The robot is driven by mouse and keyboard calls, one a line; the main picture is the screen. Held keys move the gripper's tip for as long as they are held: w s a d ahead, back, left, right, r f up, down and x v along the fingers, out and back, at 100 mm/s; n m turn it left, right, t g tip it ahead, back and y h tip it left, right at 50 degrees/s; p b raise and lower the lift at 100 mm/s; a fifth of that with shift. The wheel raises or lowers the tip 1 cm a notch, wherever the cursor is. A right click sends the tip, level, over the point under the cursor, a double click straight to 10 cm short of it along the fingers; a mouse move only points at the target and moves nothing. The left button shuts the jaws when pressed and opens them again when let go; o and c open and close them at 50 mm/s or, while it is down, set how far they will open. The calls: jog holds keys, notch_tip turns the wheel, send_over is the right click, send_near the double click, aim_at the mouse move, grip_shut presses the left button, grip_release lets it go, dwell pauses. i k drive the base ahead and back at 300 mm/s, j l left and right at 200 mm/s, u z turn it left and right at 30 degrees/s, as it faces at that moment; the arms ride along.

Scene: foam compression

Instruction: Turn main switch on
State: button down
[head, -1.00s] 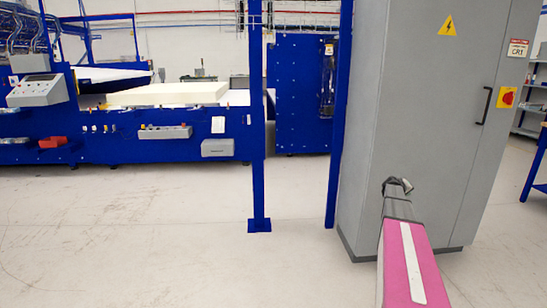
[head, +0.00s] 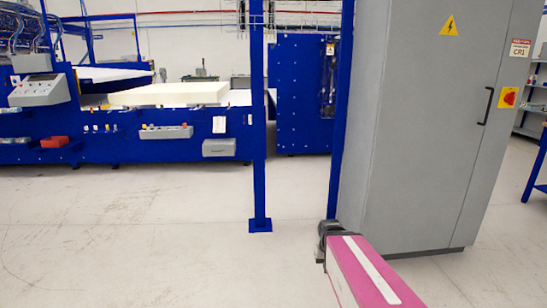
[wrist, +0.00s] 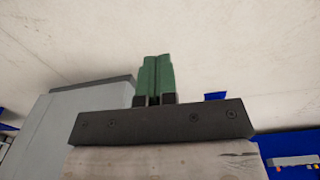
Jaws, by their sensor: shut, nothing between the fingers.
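The main switch (head: 509,98) is a red rotary handle on a yellow plate, on the right part of the grey electrical cabinet (head: 430,130) in the head view. My pink arm reaches in from the bottom of the head view, left of the switch and well below it. Its fingers do not show there. In the wrist view my gripper (wrist: 155,75) has green fingers closed together with nothing between them. The grey cabinet shows behind it at the left, and the switch is not visible in that view.
A black door handle (head: 487,106) is left of the switch. A blue post (head: 259,130) stands left of the cabinet. The blue foam machine (head: 110,140) with a white foam block (head: 170,94) is at the back left. Open floor (head: 140,230) lies in front.

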aim_at(509, 98)
jog(key=z, duration=1.6)
jog(key=i+l, duration=0.2)
jog(key=i, duration=0.2)
